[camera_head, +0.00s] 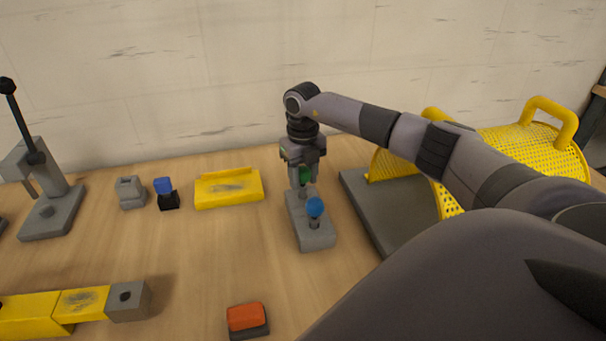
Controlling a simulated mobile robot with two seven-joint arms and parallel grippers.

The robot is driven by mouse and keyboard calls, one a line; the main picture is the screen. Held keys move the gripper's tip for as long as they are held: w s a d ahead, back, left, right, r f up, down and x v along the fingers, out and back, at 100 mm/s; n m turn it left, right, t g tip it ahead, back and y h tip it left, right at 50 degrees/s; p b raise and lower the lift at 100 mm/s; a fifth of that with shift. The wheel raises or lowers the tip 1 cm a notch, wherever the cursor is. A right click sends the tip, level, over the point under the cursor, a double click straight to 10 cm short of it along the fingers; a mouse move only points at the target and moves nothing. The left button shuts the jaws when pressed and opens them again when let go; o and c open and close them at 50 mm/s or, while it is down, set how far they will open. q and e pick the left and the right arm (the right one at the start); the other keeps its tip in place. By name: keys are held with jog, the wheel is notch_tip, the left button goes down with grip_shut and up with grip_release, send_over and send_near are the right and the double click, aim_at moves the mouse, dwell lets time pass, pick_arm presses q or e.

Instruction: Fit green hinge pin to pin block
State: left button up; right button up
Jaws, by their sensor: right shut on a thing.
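The grey pin block (317,240) lies on the table in the middle of the head view. A blue-headed pin (315,207) stands upright at its near end. The green hinge pin (305,174) shows between the fingers of my right gripper (304,180), which points straight down over the far part of the block. The gripper is shut on the green pin. The pin's lower end is partly hidden, so I cannot tell how deep it sits in the block. My left gripper is not in view.
A grey plate (383,228) with a yellow mesh guard (510,148) stands right of the block. A yellow tray (229,190), a blue-and-black part (166,193) and a grey block (131,192) lie left. A lever press (50,205), yellow bar (70,306) and red block (247,318) are farther out.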

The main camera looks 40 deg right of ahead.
jog(key=shift+f, duration=0.5)
jog(key=o, duration=1.2)
jog(key=shift+r, duration=0.1)
jog(key=shift+r+b, duration=0.5)
jog(key=shift+r, duration=3.05)
